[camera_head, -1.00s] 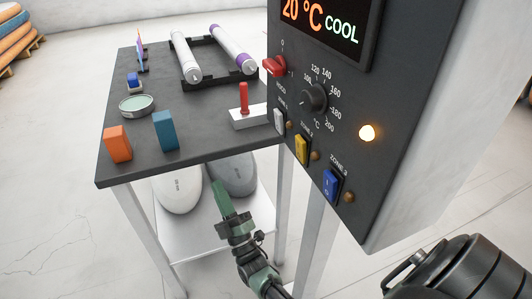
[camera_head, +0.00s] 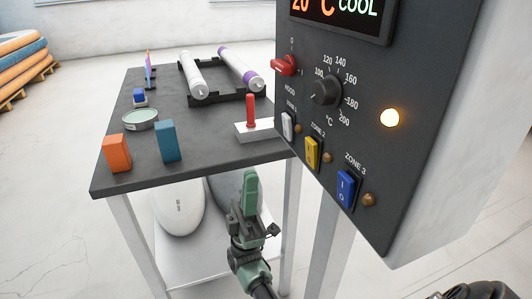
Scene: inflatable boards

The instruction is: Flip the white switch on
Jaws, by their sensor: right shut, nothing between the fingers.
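The white switch (camera_head: 288,126) is a small rocker marked Zone 1 at the lower left of a dark control panel (camera_head: 345,130). A yellow switch (camera_head: 312,153) and a blue switch (camera_head: 347,189) follow it down to the right. My right gripper (camera_head: 250,180) is shut and empty, its green fingers pointing up. In the picture it is below and left of the white switch, apart from it, in front of the table's near edge. My left gripper is not in view.
A dark table (camera_head: 200,170) left of the panel holds an orange block (camera_head: 117,153), a blue block (camera_head: 167,141), a red lever on a white base (camera_head: 252,128) and rolls in a rack. The panel also has a red knob (camera_head: 285,65), a black dial (camera_head: 326,91) and a lit lamp (camera_head: 390,117).

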